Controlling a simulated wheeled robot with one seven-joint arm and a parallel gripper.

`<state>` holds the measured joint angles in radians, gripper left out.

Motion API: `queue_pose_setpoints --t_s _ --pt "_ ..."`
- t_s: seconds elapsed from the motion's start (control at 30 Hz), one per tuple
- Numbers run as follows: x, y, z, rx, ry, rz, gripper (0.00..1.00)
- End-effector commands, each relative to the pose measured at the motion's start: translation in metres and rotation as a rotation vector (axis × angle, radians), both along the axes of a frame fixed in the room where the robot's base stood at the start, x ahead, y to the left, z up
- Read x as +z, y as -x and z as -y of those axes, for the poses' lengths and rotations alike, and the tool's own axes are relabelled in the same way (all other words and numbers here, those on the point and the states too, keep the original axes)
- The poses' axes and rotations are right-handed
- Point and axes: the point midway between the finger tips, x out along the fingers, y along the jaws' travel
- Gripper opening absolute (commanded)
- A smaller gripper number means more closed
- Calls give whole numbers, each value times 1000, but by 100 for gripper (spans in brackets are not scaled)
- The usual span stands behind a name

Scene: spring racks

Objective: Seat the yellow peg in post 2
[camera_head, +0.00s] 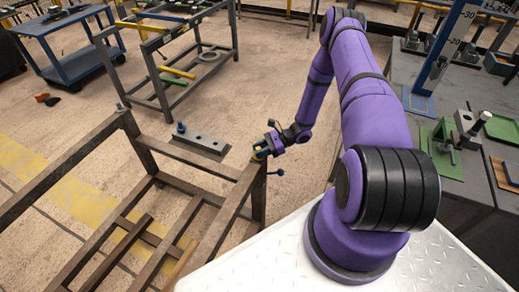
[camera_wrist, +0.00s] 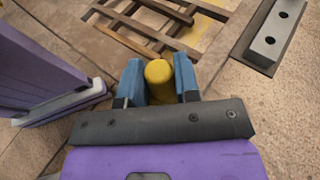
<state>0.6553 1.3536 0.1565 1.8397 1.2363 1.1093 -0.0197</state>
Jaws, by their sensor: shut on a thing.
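My gripper (camera_head: 264,148) is shut on the yellow peg (camera_wrist: 159,80). In the wrist view the peg sits between the two blue fingers, its round end showing. In the head view only a small bit of the yellow peg (camera_head: 258,154) shows. My gripper is held near the top of the right corner post (camera_head: 258,190) of a dark steel rack; I cannot tell whether the peg touches it. Another rack post (camera_head: 128,123) stands to the left. No number shows on either post, so I cannot tell which is post 2.
A grey block with holes (camera_head: 201,145) lies behind the rack; it also shows in the wrist view (camera_wrist: 273,35). A blue cart (camera_head: 75,50) and another rack (camera_head: 160,85) stand farther back. A cluttered bench (camera_head: 470,110) is at right.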

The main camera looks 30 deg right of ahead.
Motion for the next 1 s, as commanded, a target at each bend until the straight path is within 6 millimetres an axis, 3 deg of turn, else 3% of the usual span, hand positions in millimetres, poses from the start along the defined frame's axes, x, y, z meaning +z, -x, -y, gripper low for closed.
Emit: queue_pose_setpoints --t_s 0.37,0.4,0.5,0.53,0.83,1.0 --pt "-7 0 0 0 -1 1 0" --pt "-7 0 0 0 -1 1 34" --pt "-7 0 0 0 -1 1 57" --pt "-7 0 0 0 0 1 59" --pt "-7 0 2 -1 1 0 59" --pt "-2 5 19 -2 3 2 59"
